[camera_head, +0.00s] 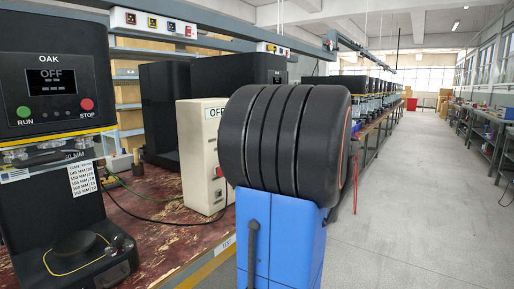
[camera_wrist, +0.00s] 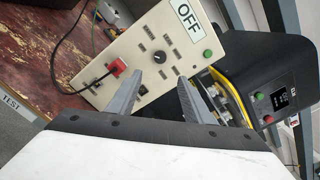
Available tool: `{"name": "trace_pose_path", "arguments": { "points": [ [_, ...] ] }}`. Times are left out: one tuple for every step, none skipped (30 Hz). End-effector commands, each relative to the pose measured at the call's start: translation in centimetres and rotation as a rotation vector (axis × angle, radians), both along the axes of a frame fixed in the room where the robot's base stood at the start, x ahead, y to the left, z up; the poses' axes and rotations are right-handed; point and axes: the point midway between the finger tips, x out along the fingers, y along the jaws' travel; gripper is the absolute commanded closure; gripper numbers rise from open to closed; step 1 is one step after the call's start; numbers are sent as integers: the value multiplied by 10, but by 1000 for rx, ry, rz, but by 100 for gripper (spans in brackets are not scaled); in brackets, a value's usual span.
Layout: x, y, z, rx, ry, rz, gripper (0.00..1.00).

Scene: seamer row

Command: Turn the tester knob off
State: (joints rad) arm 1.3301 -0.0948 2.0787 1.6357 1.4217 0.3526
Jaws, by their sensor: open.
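The tester (camera_head: 199,152) is a cream box on the red worn bench, with a white OFF label (camera_head: 214,112) at its top. Its front shows tilted in the wrist view (camera_wrist: 135,38), with the OFF label (camera_wrist: 187,15) at the upper right. A round black knob (camera_wrist: 159,57) sits mid-panel; I cannot tell where its pointer stands. My gripper (camera_wrist: 173,79) is open and empty, its two grey fingertips apart just below the knob in the picture. They do not visibly grip it. In the head view the gripper is hidden.
A red plug (camera_wrist: 118,66) with a black cable is on the panel left of the knob; a green button (camera_wrist: 208,53) is right. The black OAK seamer (camera_head: 60,60), screen reading OFF, stands left of the tester. The aisle (camera_head: 420,200) is clear.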

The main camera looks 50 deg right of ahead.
Motion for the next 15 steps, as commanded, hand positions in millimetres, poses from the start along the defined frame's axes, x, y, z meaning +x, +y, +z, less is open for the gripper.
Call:
{"name": "trace_pose_path", "arguments": {
  "points": [
    [-5, -1, 0, 0, 0, -1, 54],
    [-8, -1, 0, 0, 0, -1, 54],
    [-11, -1, 0, 0, 1, -2, 54],
    [-13, -1, 0, 0, -1, -2, 54],
    [-14, -1, 0, 0, 0, -1, 54],
    [-16, -1, 0, 0, -1, -1, 54],
    [-16, -1, 0, 0, -1, -1, 54],
    [-17, -1, 0, 0, -1, 1, 54],
    [-18, -1, 0, 0, -1, 1, 54],
    [-18, -1, 0, 0, -1, 1, 54],
    [-18, -1, 0, 0, -1, 1, 54],
    [-18, -1, 0, 0, -1, 1, 54],
    [-18, -1, 0, 0, -1, 1, 54],
    [-18, -1, 0, 0, -1, 1, 54],
    [-18, -1, 0, 0, -1, 1, 54]
  ]
}}
